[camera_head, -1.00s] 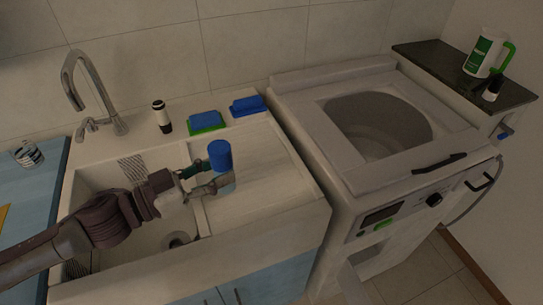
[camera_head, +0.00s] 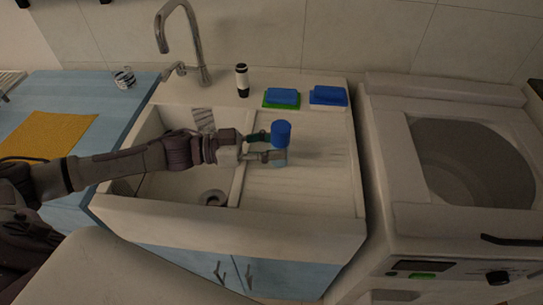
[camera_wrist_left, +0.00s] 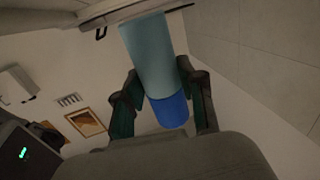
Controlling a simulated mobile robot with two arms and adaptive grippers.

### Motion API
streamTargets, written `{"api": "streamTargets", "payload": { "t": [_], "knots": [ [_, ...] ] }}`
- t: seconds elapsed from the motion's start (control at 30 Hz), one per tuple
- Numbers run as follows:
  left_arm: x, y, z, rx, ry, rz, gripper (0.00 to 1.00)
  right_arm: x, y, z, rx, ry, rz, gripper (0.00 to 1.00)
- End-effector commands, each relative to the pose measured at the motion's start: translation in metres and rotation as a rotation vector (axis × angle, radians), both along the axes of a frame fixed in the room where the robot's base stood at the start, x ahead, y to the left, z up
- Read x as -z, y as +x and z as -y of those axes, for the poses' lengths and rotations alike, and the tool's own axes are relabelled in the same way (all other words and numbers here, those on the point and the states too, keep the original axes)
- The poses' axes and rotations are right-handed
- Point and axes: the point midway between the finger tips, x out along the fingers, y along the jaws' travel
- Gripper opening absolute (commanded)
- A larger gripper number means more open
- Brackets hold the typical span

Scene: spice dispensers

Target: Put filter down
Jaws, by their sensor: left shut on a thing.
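The filter (camera_head: 281,131) is a cylinder with a blue cap and a pale blue lower body. My left gripper (camera_head: 270,147) is shut on it, above or at the ribbed drainboard (camera_head: 310,185) right of the sink basin. I cannot tell whether its bottom touches the board. In the left wrist view the filter (camera_wrist_left: 155,60) runs between the two fingers (camera_wrist_left: 162,98), with its pale blue body at the top and the blue cap below. My right gripper is not seen.
Two blue sponges, one on a green base (camera_head: 282,97) and one on a white base (camera_head: 328,96), lie behind the drainboard. A black-and-white bottle (camera_head: 242,80) and the faucet (camera_head: 183,45) stand behind the basin. A top-loading washer (camera_head: 400,160) is at the right. The drainboard's front is clear.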

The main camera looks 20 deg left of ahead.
Motion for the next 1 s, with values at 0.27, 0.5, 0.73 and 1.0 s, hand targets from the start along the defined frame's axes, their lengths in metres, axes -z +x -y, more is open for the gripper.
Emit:
{"api": "streamTargets", "payload": {
  "t": [0.27,0.5,0.73,1.0],
  "knots": [
    [0.023,0.002,-0.01,0.0,-0.003,-0.004,0.04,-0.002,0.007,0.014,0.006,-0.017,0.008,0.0],
    [0.047,0.002,-0.01,0.0,-0.001,0.0,0.04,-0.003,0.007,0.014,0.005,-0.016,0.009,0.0],
    [0.047,0.001,-0.01,0.001,0.0,0.001,0.04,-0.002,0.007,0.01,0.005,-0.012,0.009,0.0],
    [0.049,0.001,-0.01,0.001,0.0,0.0,0.64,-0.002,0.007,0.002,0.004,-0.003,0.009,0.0]
  ]
}}
